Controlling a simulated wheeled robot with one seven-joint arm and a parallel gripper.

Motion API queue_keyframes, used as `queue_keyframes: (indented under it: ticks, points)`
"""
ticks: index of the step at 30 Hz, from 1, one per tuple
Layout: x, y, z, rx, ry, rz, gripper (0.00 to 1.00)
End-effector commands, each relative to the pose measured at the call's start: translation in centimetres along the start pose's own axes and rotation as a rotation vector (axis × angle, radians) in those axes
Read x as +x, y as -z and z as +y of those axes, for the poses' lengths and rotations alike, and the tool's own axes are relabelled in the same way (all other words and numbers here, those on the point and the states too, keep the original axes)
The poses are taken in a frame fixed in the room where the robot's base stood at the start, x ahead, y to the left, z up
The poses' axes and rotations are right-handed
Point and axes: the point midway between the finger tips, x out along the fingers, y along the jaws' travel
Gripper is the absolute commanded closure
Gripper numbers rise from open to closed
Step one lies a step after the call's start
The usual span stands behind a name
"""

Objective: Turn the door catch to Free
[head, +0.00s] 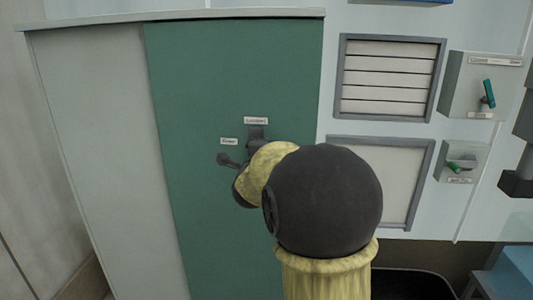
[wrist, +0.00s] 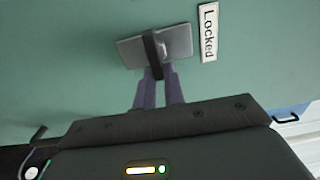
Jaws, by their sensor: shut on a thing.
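The door catch (wrist: 182,44) is a grey plate with a dark lever across it on the green door (head: 235,70). In the wrist view my gripper (wrist: 158,76) has its two purple fingers closed about the lower end of the lever. The "Locked" label (wrist: 208,32) is beside the plate. In the head view the catch (head: 257,131) shows just under the "Locked" label (head: 256,121), mostly hidden by my yellow and black wrist. A second small label (head: 229,141) is to its left, too blurred to read surely. My fingertips are hidden in the head view.
A dark knobbed piece (head: 228,160) shows left of my wrist. The green door left of the catch is clear.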

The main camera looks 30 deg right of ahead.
Motion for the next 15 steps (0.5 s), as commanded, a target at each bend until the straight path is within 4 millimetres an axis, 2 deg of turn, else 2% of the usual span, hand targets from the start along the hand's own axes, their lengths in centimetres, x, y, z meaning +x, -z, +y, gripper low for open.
queue_keyframes:
  ticks: [1, 8, 9, 12, 15]
  points:
    - [-0.04, 0.12, 0.66, 0.001, -0.015, 0.002, 1.0]
    - [-0.03, 0.11, 0.65, 0.0, -0.015, 0.002, 1.0]
    - [-0.03, 0.11, 0.65, 0.0, -0.015, 0.002, 0.87]
    - [-0.02, 0.1, 0.57, 0.0, -0.012, 0.002, 0.68]
    - [-0.02, 0.07, 0.42, 0.0, -0.009, 0.001, 0.67]
